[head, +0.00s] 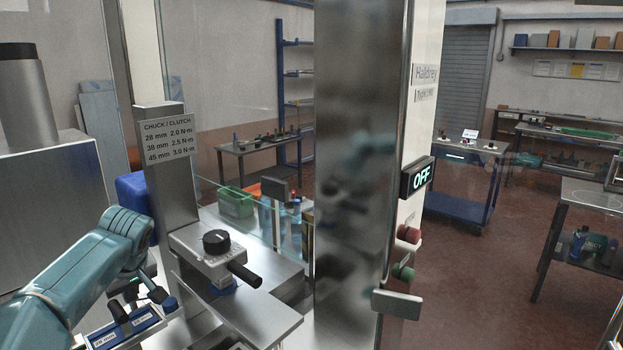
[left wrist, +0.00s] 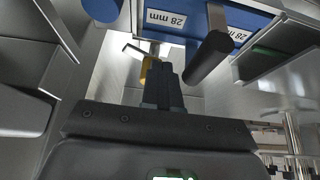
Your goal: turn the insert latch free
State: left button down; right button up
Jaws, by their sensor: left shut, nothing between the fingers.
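In the left wrist view, my left gripper (left wrist: 162,72) is shut and empty, pointing up at a blue insert (left wrist: 172,22) with "28 mm" labels. Just left of the fingertips is a yellow piece (left wrist: 147,66) with a thin bent metal rod; it may be the insert latch. I cannot tell whether the fingers touch it. In the head view, a blue labelled insert (head: 124,330) shows low at left, beside my left forearm; my fingertips are hidden there. My right gripper is not in view.
A metal fixture with a black knob (head: 216,241) and black handle (head: 245,274) stands right of my left arm. A steel post (head: 168,190) carries the chuck/clutch sign (head: 167,139). Open floor lies right.

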pick_arm(q)
jog(key=shift+w+a+r+p, duration=0.1)
jog(key=shift+w+a+p, duration=0.05)
jog(key=shift+p, duration=0.25)
dwell(0.8)
